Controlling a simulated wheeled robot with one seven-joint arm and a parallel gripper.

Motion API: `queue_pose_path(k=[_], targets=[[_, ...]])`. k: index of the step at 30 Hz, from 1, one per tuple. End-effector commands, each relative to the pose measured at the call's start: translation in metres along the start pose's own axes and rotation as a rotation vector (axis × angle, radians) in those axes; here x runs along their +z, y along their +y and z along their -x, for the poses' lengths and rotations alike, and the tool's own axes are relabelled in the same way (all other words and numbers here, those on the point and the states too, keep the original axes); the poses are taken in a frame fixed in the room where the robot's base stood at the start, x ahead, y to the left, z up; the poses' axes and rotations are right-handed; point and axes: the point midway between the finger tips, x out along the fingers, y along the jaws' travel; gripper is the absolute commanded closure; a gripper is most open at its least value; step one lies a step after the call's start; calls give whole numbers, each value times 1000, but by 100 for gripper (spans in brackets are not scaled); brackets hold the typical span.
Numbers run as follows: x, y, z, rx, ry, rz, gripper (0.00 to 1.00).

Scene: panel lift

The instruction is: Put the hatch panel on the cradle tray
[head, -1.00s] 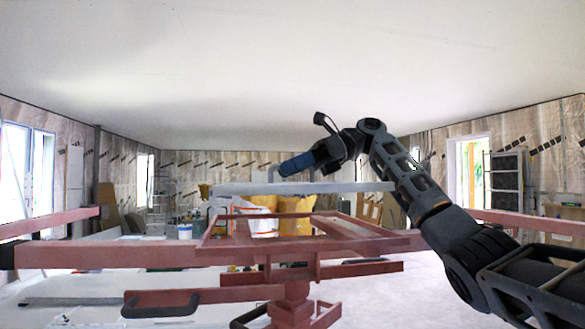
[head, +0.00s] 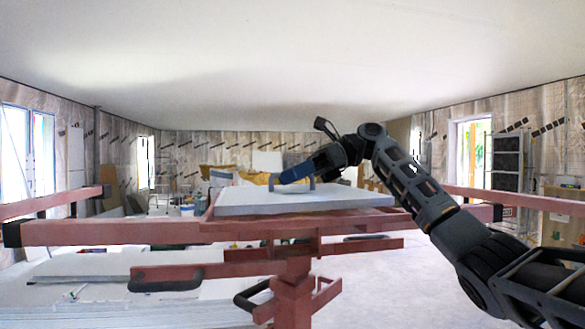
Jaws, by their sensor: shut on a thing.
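The hatch panel (head: 300,201) is a flat pale grey slab with a grey handle (head: 311,182) on top. It lies level over the cradle tray (head: 207,215), the reddish frame on top of the lift, and covers most of it. Its underside seems to meet the tray, but I cannot tell if it rests fully or hovers slightly. My gripper (head: 296,176), with blue fingers, reaches in from the right and is shut on the panel's handle. The fingers partly hide the handle.
The lift's long red beam (head: 110,233) crosses the view below the tray, on a red post (head: 292,290). Pale sheets (head: 120,266) are stacked low at left. White floor (head: 390,285) is open at right.

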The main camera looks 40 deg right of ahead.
Motion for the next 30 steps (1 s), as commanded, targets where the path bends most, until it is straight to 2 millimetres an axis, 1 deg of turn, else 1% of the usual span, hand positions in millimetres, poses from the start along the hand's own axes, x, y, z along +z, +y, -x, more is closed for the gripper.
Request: queue_pose_path(k=[17, 30], targets=[[0, 0, 0, -1, -4, 3, 100], [-6, -1, -3, 0, -3, 2, 100]])
